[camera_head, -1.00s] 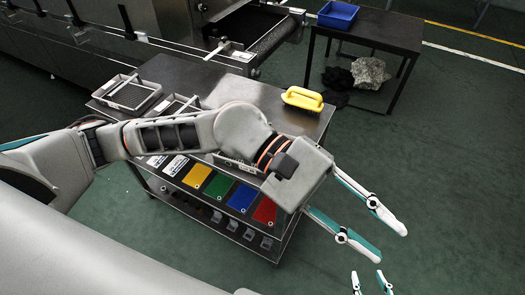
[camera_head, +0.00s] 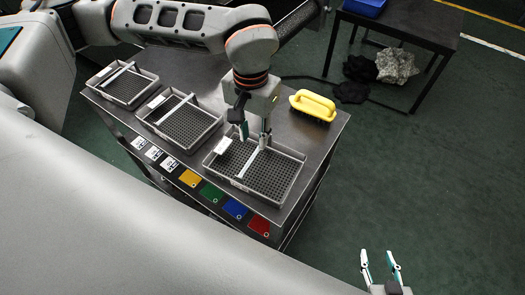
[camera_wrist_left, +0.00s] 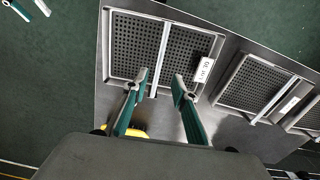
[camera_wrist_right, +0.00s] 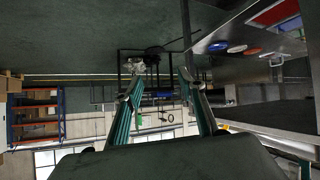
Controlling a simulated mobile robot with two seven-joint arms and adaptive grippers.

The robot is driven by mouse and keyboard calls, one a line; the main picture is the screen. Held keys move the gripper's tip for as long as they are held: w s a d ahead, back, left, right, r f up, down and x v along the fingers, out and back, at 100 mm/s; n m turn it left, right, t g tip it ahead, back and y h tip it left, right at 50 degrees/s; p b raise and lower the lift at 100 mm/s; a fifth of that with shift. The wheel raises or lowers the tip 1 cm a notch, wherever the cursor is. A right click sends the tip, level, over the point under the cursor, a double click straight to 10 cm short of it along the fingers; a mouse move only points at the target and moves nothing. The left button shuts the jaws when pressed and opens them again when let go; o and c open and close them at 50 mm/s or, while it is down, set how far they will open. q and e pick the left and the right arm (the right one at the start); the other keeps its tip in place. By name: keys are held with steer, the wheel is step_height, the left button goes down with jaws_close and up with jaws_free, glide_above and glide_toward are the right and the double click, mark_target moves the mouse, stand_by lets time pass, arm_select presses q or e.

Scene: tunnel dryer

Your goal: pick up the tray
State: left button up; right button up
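Three grey perforated trays stand in a row on the dark metal table. The right tray (camera_head: 280,179) has a light divider bar across it and a white label; it also shows in the left wrist view (camera_wrist_left: 128,47). The middle tray (camera_head: 190,122) and left tray (camera_head: 128,86) are alike. My left gripper (camera_head: 254,140) points down over the far edge of the right tray. In the left wrist view its fingers (camera_wrist_left: 158,82) are apart with the divider bar's line between them, holding nothing. My right gripper (camera_head: 380,252) is open and empty over the floor, away from the table.
A yellow-handled brush (camera_head: 313,105) stands on the table beside the right tray. Coloured cards (camera_head: 212,192) line the table's front edge. A dark side table (camera_head: 405,25) with a blue bin (camera_head: 366,6) stands behind. The floor at right is clear.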

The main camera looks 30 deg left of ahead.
mark_target(255, 154)
arm_select(q)
steer(key=shift+f, duration=0.45)
steer(key=shift+s+f, duration=0.3)
steer(key=shift+f, duration=0.8)
step_height(255, 154, down, 4)
steer(key=shift+d+r, duration=0.15)
steer(key=shift+r, duration=0.1)
steer(key=shift+f, duration=0.45)
arm_select(e)
steer(key=shift+s+f, duration=0.25)
steer(key=shift+s, duration=0.35)
arm_select(q)
jaws_close()
